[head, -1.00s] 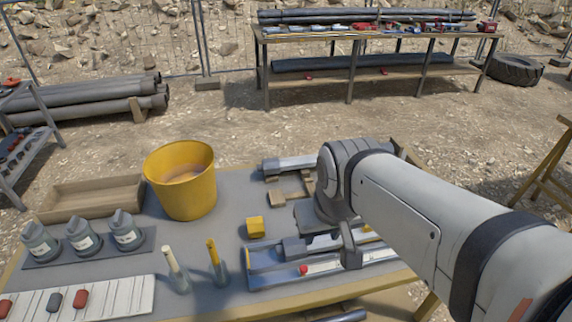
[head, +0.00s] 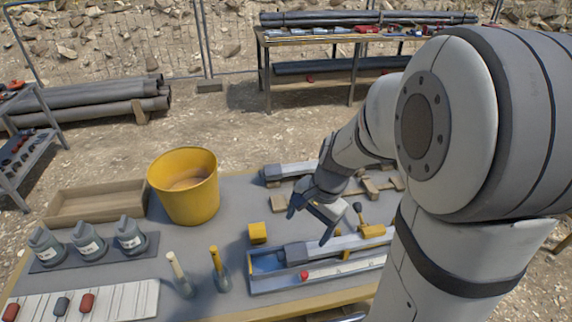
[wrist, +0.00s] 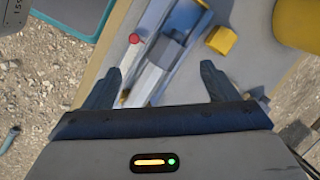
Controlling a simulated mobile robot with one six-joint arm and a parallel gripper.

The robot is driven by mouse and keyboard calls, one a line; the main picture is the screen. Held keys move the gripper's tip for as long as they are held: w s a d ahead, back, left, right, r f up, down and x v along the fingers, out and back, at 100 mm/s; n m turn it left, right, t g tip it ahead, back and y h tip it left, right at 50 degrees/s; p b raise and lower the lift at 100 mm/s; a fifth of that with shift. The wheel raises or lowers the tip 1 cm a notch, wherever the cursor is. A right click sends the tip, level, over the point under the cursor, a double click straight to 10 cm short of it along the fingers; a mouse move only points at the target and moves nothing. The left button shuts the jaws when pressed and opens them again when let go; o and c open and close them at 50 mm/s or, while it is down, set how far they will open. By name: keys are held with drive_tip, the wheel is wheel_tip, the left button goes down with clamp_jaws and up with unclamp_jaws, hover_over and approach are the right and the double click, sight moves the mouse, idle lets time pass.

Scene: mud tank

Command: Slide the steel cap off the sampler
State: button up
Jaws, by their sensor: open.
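A long grey steel sampler (head: 335,245) lies along the blue tray (head: 262,284) on the work table, with a dark collar at its left end. It also shows in the wrist view (wrist: 160,55), blurred and between my fingers. Which piece is the steel cap I cannot tell for sure. My gripper (head: 310,224) is open and empty, pointing down above the tray, apart from the sampler. In the wrist view both fingers (wrist: 160,70) are spread wide. A red knob (wrist: 134,38) sits beside the sampler.
A yellow block (head: 258,232) and a yellow bucket (head: 185,190) stand left of the tray. Two upright handled tools (head: 217,262) stand at the front. Bare table lies around the block.

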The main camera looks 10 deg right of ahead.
sight(300, 247)
drive_tip(key=w+d+f+m, duration=0.1)
drive_tip(key=f+m, duration=0.1)
drive_tip(key=w+d+f+m+y+p, duration=0.1)
drive_tip(key=w+f+m, duration=0.1)
drive_tip(key=f+m, duration=0.1)
drive_tip(key=w+f+m, duration=0.1)
drive_tip(key=f+m, duration=0.1)
drive_tip(key=f, duration=0.1)
drive_tip(key=shift+w+d+f+m+g+y, duration=0.15)
drive_tip(key=shift+w+d+m+g+y, duration=0.15)
drive_tip(key=shift+d, duration=0.1)
drive_tip(key=shift+x, duration=3.9)
drive_tip(key=shift+s, duration=0.1)
drive_tip(key=shift+a, duration=0.15)
drive_tip(key=c, duration=1.4)
